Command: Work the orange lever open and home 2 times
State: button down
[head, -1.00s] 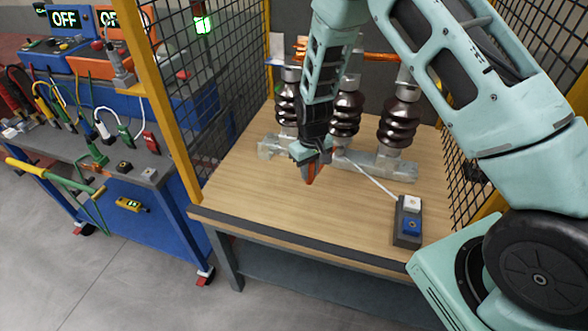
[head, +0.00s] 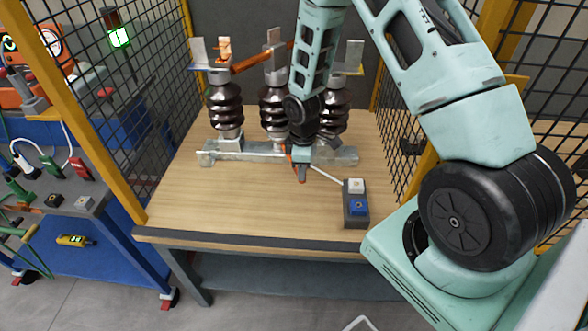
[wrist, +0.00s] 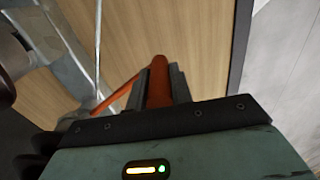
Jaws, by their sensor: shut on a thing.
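The orange lever (wrist: 160,82) stands upright between my gripper's dark fingers in the wrist view, its rounded top showing above them. My gripper is shut on the lever. The isolator has three brown ribbed insulators (head: 226,105); my arm partly covers the right one. An orange bar (head: 258,61) spans the tops at the left.
A control box (head: 356,207) with a white and a blue button stands on the wooden table (head: 190,190), right of the gripper. A pale rod (head: 325,174) runs toward it. Mesh panels (head: 98,80) flank the table. The table's front left is clear.

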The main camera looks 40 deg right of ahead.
jog(key=shift+d, duration=0.25)
jog(key=c, duration=1.3)
grip_release()
jog(key=shift+o, duration=0.2)
jog(key=shift+r, duration=0.15)
notch_tip(320, 180, up, 17)
jog(key=b, duration=0.1)
jog(key=shift+r, duration=0.1)
